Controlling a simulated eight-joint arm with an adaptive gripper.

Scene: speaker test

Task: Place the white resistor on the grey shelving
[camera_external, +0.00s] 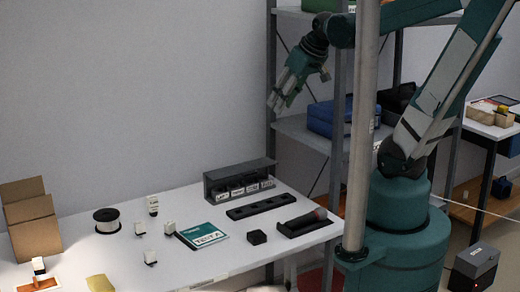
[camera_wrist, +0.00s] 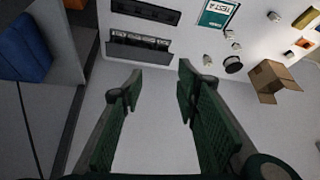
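Several small white parts stand on the white table, among them one left of the test booklet (camera_external: 140,228), one near its edge (camera_external: 170,227) and one in front (camera_external: 150,257). I cannot tell which is the white resistor. Small white parts also show at the upper right of the wrist view (camera_wrist: 274,16). The grey shelving (camera_external: 302,132) stands behind the table at right, and at left in the wrist view (camera_wrist: 88,45). My gripper (camera_external: 276,103) is raised in front of the shelving, above and away from the table. Its fingers (camera_wrist: 160,72) are apart with nothing between them.
Blue cases (camera_external: 330,118) occupy part of the middle shelf. A black rack (camera_external: 240,180), black trays (camera_external: 262,207), a spool (camera_external: 106,220) and an open cardboard box (camera_external: 32,230) are on the table. A metal pole (camera_external: 362,130) stands in front of the shelving.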

